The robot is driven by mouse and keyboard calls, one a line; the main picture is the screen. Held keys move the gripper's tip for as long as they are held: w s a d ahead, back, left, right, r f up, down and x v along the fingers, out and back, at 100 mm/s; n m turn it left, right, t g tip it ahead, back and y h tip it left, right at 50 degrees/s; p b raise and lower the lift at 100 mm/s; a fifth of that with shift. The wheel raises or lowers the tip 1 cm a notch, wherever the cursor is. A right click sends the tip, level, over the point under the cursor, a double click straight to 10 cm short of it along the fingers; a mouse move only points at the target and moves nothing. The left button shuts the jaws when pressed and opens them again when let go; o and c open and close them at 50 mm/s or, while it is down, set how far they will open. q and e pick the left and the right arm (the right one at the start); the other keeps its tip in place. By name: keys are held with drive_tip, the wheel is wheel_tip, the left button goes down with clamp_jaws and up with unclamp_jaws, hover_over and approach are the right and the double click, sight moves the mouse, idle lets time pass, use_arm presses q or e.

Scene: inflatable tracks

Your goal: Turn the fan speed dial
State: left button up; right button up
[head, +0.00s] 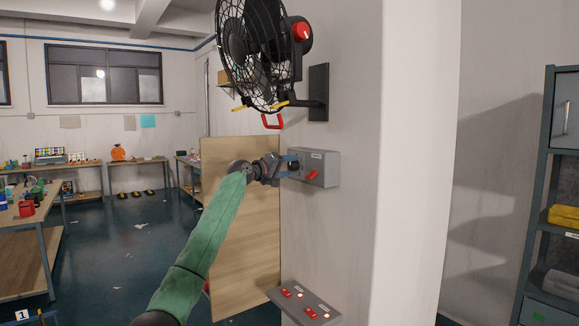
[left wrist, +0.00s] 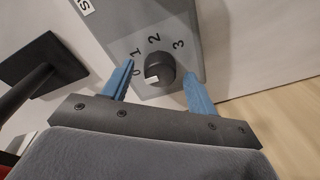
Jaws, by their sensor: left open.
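The fan speed dial (left wrist: 154,75) is a dark round knob with a light pointer mark, on a grey control box (left wrist: 190,25) with the numbers 0, 1, 2 and 3 around it. In the head view the grey box (head: 321,168) is fixed to the pillar below the black wall fan (head: 255,50). My left gripper (left wrist: 155,88) is open, with its blue fingers on either side of the dial. Contact with the dial cannot be told. In the head view my left gripper (head: 286,166) is at the box's left end, partly hiding the dial. My right gripper is not in view.
A red switch (head: 313,175) is on the box's front. A lower panel (head: 305,305) with red switches juts from the pillar (head: 370,220). A wooden board (head: 240,225) stands behind my left arm. A shelf rack (head: 545,200) stands at the right.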

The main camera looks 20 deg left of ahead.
use_arm(q)
drive_tip(key=shift+w+d, duration=0.2)
drive_tip(key=shift+w, duration=0.05)
drive_tip(key=c, duration=1)
drive_tip(key=shift+f, duration=0.1)
